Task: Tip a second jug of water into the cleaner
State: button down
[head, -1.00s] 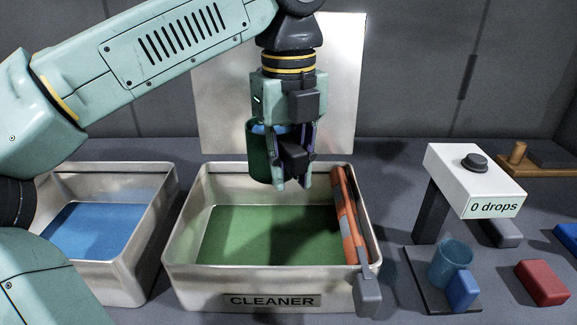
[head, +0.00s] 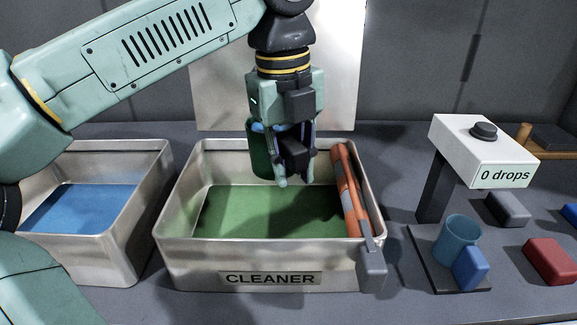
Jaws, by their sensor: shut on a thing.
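The cleaner (head: 270,278) is a metal tank labelled CLEANER, with green liquid in it, in the middle of the head view. My gripper (head: 295,170) points down over the back part of the tank. It is shut on a dark green jug (head: 258,155), which shows at the left behind the fingers. The jug looks roughly upright, with blue at its top; the fingers hide much of it. A second, translucent blue cup (head: 459,238) stands on a dark base under the drop dispenser (head: 480,150), which reads "0 drops".
A metal tank with blue liquid (head: 88,272) stands at the left. An orange tool with a grey end (head: 352,192) lies along the cleaner's right rim. Blue (head: 470,268), red (head: 550,261) and grey (head: 508,209) blocks lie at the right. A metal panel (head: 340,75) stands behind.

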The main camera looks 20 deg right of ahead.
jog(key=shift+w+d+t+h+b, duration=0.15)
jog(key=shift+d+h+b, duration=0.3)
jog(key=shift+h+b, duration=0.5)
jog(key=shift+d+t+h+b, duration=0.15)
jog(key=shift+d+h+b, duration=0.25)
jog(key=shift+h+b, duration=0.55)
jog(key=h+b, duration=0.1)
jog(key=b, duration=0.1)
jog(key=d+h+b, duration=0.1)
jog(key=b, duration=0.1)
jog(key=d+h+b, duration=0.1)
jog(key=h+b, duration=0.1)
jog(key=shift+w+r+t, duration=0.2)
jog(key=shift+r+t, duration=0.05)
jog(key=shift+t, duration=0.05)
jog(key=shift+d+r+h+b, duration=0.15)
jog(key=shift+h+b, duration=0.35)
jog(key=shift+b, duration=0.3)
jog(key=h+b, duration=0.1)
jog(key=b, duration=0.1)
jog(key=h+b, duration=0.1)
jog(key=b, duration=0.1)
jog(key=shift+d+r+t+h, duration=0.25)
jog(key=shift+d+t+h, duration=0.05)
jog(key=shift+d, duration=0.1)
